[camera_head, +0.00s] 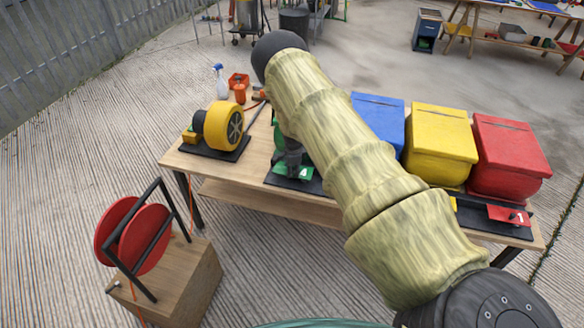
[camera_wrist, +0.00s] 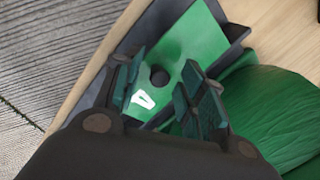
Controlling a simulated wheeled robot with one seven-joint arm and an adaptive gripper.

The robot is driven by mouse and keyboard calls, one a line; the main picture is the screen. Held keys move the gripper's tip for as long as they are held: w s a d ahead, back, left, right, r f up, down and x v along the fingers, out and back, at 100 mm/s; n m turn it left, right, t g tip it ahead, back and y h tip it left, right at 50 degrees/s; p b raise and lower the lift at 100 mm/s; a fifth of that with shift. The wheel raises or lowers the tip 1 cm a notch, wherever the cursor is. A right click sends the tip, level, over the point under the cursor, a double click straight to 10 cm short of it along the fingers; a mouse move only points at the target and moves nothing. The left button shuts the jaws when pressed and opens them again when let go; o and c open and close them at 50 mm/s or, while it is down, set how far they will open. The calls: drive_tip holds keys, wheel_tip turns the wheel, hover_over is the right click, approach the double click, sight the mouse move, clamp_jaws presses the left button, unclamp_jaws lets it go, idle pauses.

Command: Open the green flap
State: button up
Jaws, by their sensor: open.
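The green flap (camera_wrist: 196,42) is a flat panel marked with a white 4, with a dark round knob (camera_wrist: 159,76) on it. It lies in a dark tray-like frame at the table edge. In the head view the flap (camera_head: 305,173) shows at the front of the table, partly hidden by my arm. My gripper (camera_wrist: 163,75) is open over the flap, one finger on each side of the knob, apart from it in the picture. I cannot tell whether the fingers touch the flap. In the head view my gripper (camera_head: 291,162) points down at it.
A green rounded bin (camera_wrist: 268,112) sits right behind the flap. Blue (camera_head: 378,110), yellow (camera_head: 440,140) and red (camera_head: 508,155) bins stand to the right on the table (camera_head: 230,175). A yellow blower (camera_head: 222,127) is at the left. A red reel (camera_head: 133,238) stands on a wooden box.

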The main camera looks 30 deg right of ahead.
drive_tip(key=shift+f, duration=0.1)
clamp_jaws()
